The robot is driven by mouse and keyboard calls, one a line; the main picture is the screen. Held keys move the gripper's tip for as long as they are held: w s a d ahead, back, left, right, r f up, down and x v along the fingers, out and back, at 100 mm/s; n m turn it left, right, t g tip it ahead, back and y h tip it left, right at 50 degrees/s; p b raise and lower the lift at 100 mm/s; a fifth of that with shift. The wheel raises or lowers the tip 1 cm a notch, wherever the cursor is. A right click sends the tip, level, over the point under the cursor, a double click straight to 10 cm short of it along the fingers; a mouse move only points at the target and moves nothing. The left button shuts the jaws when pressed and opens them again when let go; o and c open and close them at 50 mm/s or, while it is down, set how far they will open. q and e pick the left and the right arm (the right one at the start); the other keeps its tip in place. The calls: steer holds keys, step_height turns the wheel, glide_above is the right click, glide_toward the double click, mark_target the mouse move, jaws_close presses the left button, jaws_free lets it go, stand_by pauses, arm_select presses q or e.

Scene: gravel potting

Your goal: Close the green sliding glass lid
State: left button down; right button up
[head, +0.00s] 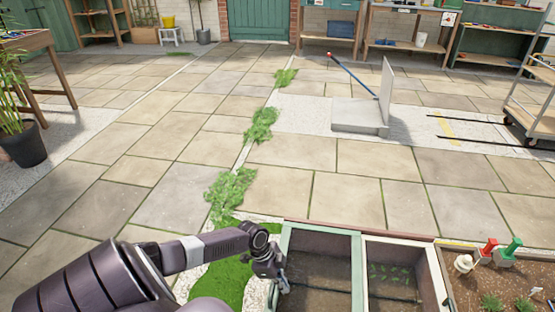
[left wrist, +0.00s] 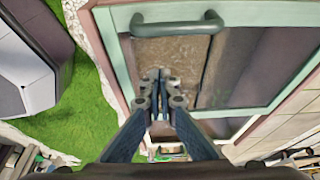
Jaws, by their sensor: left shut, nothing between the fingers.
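The green-framed sliding glass lid (head: 322,230) lies over the left part of a planter box at the bottom of the head view. Brown soil shows through its glass. The right part of the box (head: 395,268) is not under the green frame and shows small seedlings. My left gripper (head: 281,284) is at the lid's left edge. In the left wrist view its fingertips (left wrist: 160,78) are together and empty over the lid. The lid's green bar handle (left wrist: 178,27) is beyond the fingertips, apart from them in the picture. Whether the fingers touch the lid is unclear. My right gripper is not seen.
To the right, a soil bed (head: 490,285) holds plants, a white pot-like item (head: 463,264) and red and green-handled tools (head: 510,248). Artificial grass (head: 228,270) lies left of the box. The paved floor beyond is mostly open, with a dustpan-like grey stand (head: 358,116).

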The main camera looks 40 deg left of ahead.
arm_select(q)
steer(key=p+v, duration=0.1)
steer(key=v, duration=0.6)
steer(key=shift+p, duration=0.35)
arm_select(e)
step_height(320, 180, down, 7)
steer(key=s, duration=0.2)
arm_select(q)
steer(key=shift+s+d+r, duration=0.1)
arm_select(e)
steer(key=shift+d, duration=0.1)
